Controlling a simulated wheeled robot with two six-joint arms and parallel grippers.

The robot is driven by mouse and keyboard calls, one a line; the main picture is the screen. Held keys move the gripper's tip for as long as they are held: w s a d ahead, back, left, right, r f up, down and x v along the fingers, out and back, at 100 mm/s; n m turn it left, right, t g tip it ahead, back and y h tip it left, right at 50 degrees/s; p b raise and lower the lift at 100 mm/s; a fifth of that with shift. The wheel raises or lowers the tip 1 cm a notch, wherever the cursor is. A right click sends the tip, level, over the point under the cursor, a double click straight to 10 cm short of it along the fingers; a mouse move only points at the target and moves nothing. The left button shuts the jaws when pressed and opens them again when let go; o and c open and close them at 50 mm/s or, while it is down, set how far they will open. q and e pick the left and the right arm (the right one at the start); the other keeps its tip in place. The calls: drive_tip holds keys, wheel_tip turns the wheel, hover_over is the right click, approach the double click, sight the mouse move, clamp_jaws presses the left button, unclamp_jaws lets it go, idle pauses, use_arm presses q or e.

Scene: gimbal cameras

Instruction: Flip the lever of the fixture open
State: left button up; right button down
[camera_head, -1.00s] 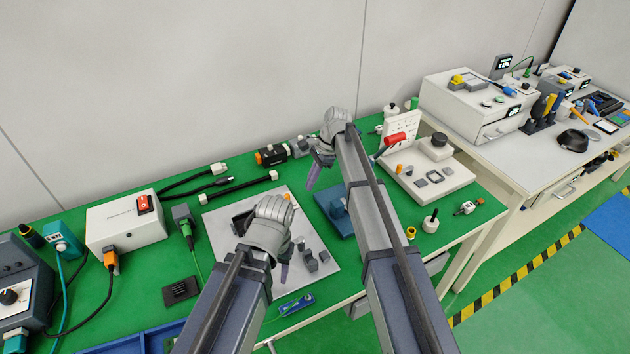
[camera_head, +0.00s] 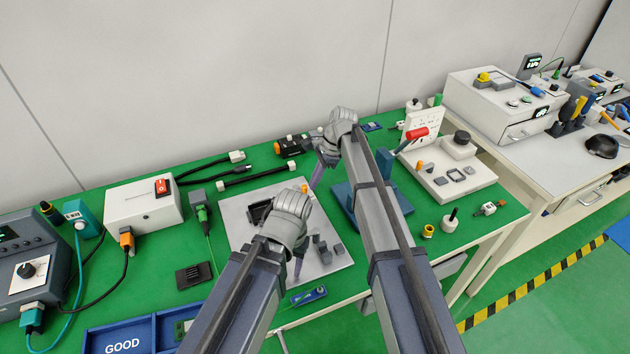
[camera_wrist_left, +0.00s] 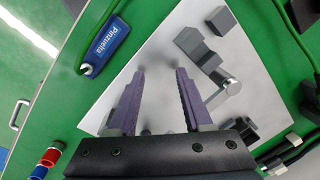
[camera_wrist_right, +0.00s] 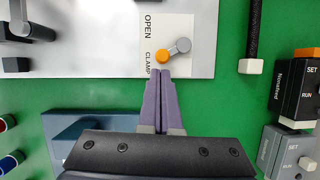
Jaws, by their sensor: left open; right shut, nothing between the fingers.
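The fixture is a pale plate (camera_head: 235,218) on the green bench. In the right wrist view, its lever (camera_wrist_right: 183,45) has a grey pivot and an orange knob (camera_wrist_right: 162,56) beside the printed word CLAMP; OPEN is printed farther along the label (camera_wrist_right: 172,22). The orange knob also shows small in the head view (camera_head: 304,188). My right gripper (camera_wrist_right: 165,73) is shut and empty, its fingertips just beside the knob; I cannot tell whether they touch. My left gripper (camera_wrist_left: 161,70) is open and empty over the plate, near grey blocks (camera_wrist_left: 207,45) and a metal rod (camera_wrist_left: 222,95).
A blue block-like stand (camera_wrist_right: 75,130) lies beside my right gripper. A blue tool (camera_wrist_left: 105,35) lies by the plate's edge under my left side.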

sight(304, 191)
drive_tip(key=shift+s+a+m+t, duration=0.2)
drive_tip(key=shift+s+m+t, duration=0.45)
drive_tip(key=shift+m, duration=0.65)
drive_tip(key=shift+s, duration=0.2)
drive_tip(key=shift+s+a+m+t, duration=0.25)
drive_tip(key=shift+s+m, duration=0.05)
drive_tip(key=shift+m, duration=0.5)
drive_tip(key=shift+s+a+m+t, duration=0.2)
drive_tip(key=shift+s+m, duration=0.1)
drive_tip(key=shift+m, duration=0.5)
drive_tip(key=shift+s+a+m+t, duration=0.35)
drive_tip(key=shift+a+m+t, duration=0.1)
drive_tip(key=shift+m, duration=0.6)
drive_tip(key=shift+s+a+m+t, duration=0.35)
drive_tip(key=shift+a+m, duration=0.1)
drive_tip(key=shift+m, duration=0.6)
drive_tip(key=shift+h, duration=0.3)
drive_tip(key=shift+a+m, duration=0.35)
drive_tip(key=shift+m, duration=0.05)
drive_tip(key=shift+w, duration=0.1)
